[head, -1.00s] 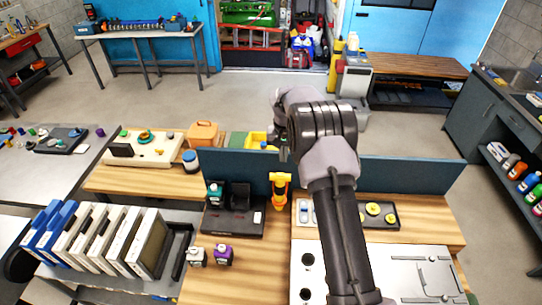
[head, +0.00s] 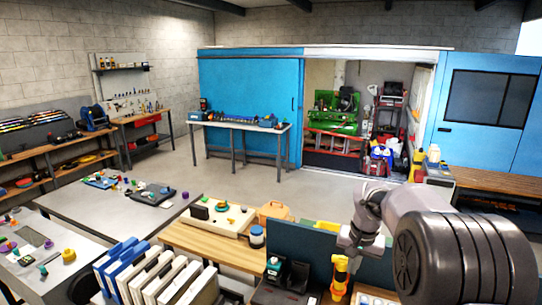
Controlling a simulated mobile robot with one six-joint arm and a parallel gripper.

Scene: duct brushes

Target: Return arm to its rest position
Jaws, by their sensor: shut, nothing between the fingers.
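My arm fills the lower right of the head view, its dark ribbed joint close to the camera. The forearm reaches back and bends down at the wrist. My gripper (head: 350,242) is small at its end, by the blue divider panel (head: 300,250), and is shut with nothing held. Just below it in the picture stands a yellow-orange tool (head: 340,275) on the bench; I cannot tell the exact gap between them. The arm hides part of the bench and panel on the right.
White and blue framed panels (head: 150,275) stand in a rack at the front. A wooden bench (head: 205,243) holds a cream tray (head: 222,218) and a blue-white jar (head: 257,238). A grey table (head: 125,215) stands left. The floor behind (head: 240,180) is clear.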

